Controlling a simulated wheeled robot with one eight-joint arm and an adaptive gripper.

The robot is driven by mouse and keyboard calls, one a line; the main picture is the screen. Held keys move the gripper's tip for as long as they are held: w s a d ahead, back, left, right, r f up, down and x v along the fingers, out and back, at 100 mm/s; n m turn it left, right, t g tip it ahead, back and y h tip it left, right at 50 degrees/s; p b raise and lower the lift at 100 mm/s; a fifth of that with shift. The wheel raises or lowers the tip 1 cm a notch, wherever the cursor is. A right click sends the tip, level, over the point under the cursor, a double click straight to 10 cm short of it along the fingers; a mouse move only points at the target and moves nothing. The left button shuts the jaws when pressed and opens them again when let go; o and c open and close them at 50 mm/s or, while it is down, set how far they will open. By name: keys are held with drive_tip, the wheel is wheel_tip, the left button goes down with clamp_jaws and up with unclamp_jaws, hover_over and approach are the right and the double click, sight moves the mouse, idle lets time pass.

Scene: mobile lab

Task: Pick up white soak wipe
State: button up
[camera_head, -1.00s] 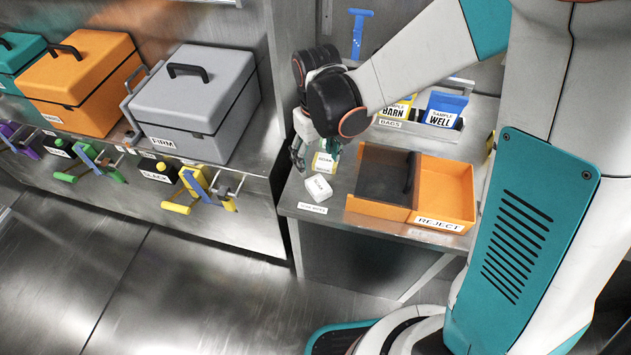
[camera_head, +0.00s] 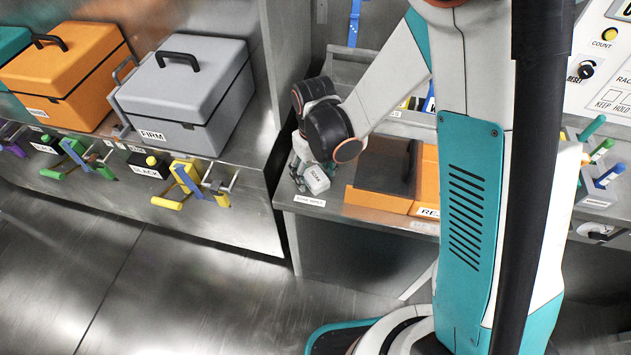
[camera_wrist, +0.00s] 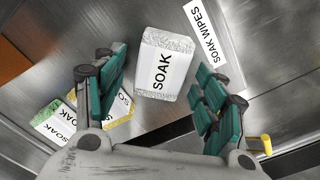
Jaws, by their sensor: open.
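The white soak wipe (camera_wrist: 163,66) is a white packet with crumpled ends, marked SOAK. It lies on the metal bench top beside the SOAK WIPES label (camera_wrist: 205,35). It also shows in the head view (camera_head: 315,179), partly behind my wrist. My gripper (camera_wrist: 162,78) is open and empty. In the wrist view its two teal-padded fingers stand on either side of the packet's lower part; I cannot tell the height gap. In the head view my gripper (camera_head: 301,170) is just left of the packet.
A green-edged packet (camera_wrist: 55,122) and a yellow-edged packet (camera_wrist: 121,107) lie close by, the yellow one partly behind the left finger. The orange REJECT bin (camera_head: 425,175) stands to the right on the bench. The bench's front edge is near.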

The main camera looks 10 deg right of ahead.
sight(314, 174)
drive_tip(key=shift+r, duration=0.1)
drive_tip(key=shift+c, duration=0.6)
drive_tip(key=c, duration=0.9)
drive_tip(key=shift+r, duration=0.1)
wheel_tip(314, 174, up, 20)
drive_tip(key=p, duration=0.7)
